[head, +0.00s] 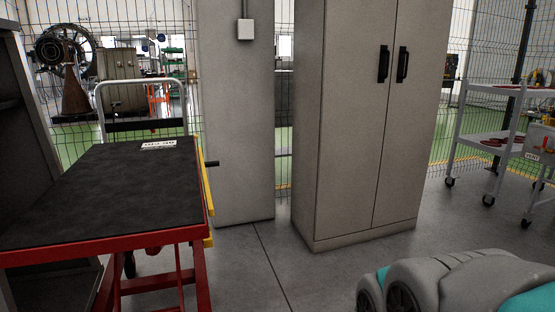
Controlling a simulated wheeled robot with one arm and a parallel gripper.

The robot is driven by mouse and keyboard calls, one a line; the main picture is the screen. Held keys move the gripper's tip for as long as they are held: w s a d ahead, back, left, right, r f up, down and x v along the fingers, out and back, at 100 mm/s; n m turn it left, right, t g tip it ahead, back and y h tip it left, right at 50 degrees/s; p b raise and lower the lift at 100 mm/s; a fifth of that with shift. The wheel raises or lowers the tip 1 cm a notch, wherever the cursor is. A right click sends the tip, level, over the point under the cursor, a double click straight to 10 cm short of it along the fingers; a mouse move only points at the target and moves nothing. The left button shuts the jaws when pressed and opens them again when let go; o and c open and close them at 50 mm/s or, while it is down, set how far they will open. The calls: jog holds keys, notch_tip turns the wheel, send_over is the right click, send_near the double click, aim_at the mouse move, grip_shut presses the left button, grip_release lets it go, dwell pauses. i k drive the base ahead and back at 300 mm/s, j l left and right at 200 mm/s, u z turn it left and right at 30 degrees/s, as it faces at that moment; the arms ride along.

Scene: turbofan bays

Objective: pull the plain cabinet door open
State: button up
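A tall plain grey cabinet (308,130) stands on the floor right of centre in the head view. Its top runs out of the picture. Its front has two doors, a left door (350,140) and a right door (408,150), with a narrow seam between them. Both doors look shut. A black upright handle (383,64) is on the left door near the seam, and another black handle (403,64) is on the right door. My gripper is not in view.
A red cart with a dark top (100,190) stands at the left. A grey pillar (237,120) with a small white box (245,29) is left of the cabinet. A shelf trolley (490,140) stands at the right. Grey floor (310,275) before the cabinet is clear.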

aim_at(422, 28)
jog(key=i+l+z, duration=0.1)
jog(key=i+z, duration=0.6)
jog(key=i, duration=0.2)
jog(key=i+j+z, duration=0.2)
jog(key=i+z, duration=0.15)
jog(key=i, duration=0.05)
